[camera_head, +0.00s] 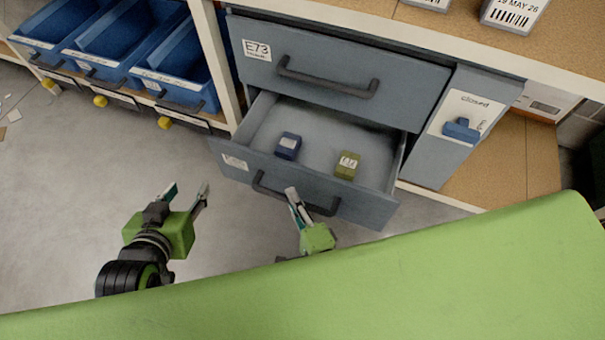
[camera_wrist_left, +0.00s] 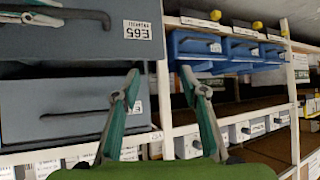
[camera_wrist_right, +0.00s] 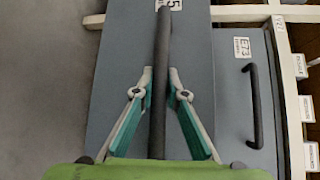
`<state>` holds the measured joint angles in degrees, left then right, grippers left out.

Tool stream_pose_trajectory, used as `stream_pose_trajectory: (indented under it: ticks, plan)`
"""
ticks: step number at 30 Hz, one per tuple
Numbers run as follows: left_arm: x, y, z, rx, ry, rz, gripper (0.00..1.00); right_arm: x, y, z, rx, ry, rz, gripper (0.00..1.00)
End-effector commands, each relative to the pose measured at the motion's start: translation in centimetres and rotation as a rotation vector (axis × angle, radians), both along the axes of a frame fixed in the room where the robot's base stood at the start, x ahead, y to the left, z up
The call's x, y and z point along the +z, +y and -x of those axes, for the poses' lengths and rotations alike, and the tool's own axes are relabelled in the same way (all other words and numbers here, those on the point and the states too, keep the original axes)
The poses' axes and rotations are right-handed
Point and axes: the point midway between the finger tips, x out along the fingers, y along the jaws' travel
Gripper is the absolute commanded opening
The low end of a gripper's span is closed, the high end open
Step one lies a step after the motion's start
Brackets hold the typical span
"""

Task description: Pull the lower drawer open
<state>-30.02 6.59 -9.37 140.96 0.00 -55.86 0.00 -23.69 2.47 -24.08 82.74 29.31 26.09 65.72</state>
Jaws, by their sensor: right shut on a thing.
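The lower drawer (camera_head: 230,160) is a grey drawer standing pulled out below the upper drawer (camera_head: 335,75), which is shut and labelled E73. Inside it lie a blue block (camera_head: 288,146) and an olive-green block (camera_head: 347,165). My right gripper (camera_head: 294,196) is shut on the dark bar handle (camera_head: 268,189) of the lower drawer. In the right wrist view the handle (camera_wrist_right: 160,60) runs between the fingers (camera_wrist_right: 160,93). My left gripper (camera_head: 188,189) is open and empty, left of the drawer. Its spread fingers (camera_wrist_left: 161,80) also show in the left wrist view.
Blue bins (camera_head: 125,42) with yellow knobs stand on the shelf at left. A grey panel marked "closed" (camera_head: 462,125) with a blue latch is right of the drawers. A green surface (camera_head: 420,270) fills the foreground.

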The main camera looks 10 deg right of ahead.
Motion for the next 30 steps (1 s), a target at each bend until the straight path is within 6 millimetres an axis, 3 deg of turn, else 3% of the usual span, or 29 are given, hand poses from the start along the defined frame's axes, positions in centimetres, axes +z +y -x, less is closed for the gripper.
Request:
stream_pose_trajectory:
  ticks: [6, 12, 29, 30]
  plan:
    - [-1.4, 0.6, 1.5, 0.006, 0.089, -0.02, 0.4, -0.1, 2.6, 3.9, 0.002, 0.004, -0.001, 0.0]
    - [-1.9, 0.8, 2.1, 0.009, 0.118, -0.026, 0.4, -0.1, 4.0, 5.9, 0.002, 0.003, 0.001, 0.0]
    - [-2.1, 0.9, 2.3, 0.01, 0.132, -0.03, 0.4, -0.1, 4.6, 6.9, 0.0, 0.001, 0.001, 0.0]
    - [-2.1, 0.9, 2.3, 0.01, 0.131, -0.029, 0.4, -0.1, 4.6, 6.9, 0.0, 0.001, 0.001, 0.15]
